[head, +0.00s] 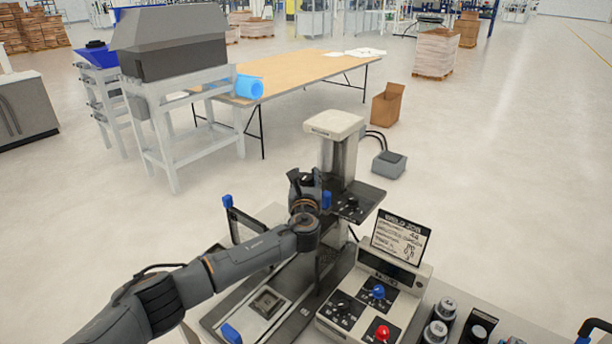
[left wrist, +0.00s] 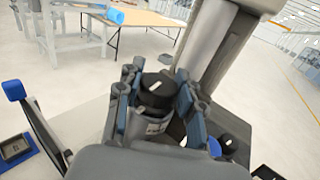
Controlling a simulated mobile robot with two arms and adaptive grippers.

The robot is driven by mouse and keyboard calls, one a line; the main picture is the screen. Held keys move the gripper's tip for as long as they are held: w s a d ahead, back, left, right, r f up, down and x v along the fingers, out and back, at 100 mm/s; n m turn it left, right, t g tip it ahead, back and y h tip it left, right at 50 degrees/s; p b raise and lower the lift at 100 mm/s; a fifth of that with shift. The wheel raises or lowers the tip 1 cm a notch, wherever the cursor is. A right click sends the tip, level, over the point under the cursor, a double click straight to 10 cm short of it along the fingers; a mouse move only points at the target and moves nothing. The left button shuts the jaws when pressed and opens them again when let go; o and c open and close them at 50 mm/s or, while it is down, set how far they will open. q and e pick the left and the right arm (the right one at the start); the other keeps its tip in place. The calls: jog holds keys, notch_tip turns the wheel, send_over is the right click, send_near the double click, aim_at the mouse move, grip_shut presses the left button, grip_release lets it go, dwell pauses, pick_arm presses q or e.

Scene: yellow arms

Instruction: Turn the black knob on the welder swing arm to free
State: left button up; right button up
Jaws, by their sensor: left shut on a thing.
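The black knob (left wrist: 157,84) has a white pointer line and sits on a grey cylindrical mount in the left wrist view. My left gripper (left wrist: 156,96) is shut on it, with blue-padded fingers on both sides. In the head view my left gripper (head: 316,192) is beside the grey welder column (head: 339,155) and hides the knob. The column has a pale top. It also rises behind the knob in the left wrist view (left wrist: 222,45). The knob's markings are too small to read. My right gripper is not in view.
A black panel with small knobs (head: 356,203) is right of the gripper. A control box (head: 345,320) with blue and red buttons and a sign (head: 401,238) stand at front right. Behind are a wooden-topped table (head: 300,72) and open floor.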

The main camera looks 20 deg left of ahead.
pick_arm(q)
jog(key=n+g+y+b, duration=0.1)
jog(key=n+y, duration=0.1)
jog(key=y, duration=0.1)
jog(key=shift+d+n+g+y, duration=0.1)
jog(key=shift+n+g+y, duration=0.2)
jog(key=shift+y, duration=0.1)
jog(key=shift+n+y, duration=0.3)
jog(key=shift+y, duration=0.1)
jog(key=shift+r+g+y, duration=0.1)
jog(key=shift+g+y, duration=0.2)
jog(key=shift+g, duration=0.1)
jog(key=o, duration=1.2)
jog(key=shift+w, duration=0.1)
jog(key=v, duration=1.1)
jog(key=shift+s+d, duration=0.15)
jog(key=shift+s, duration=0.25)
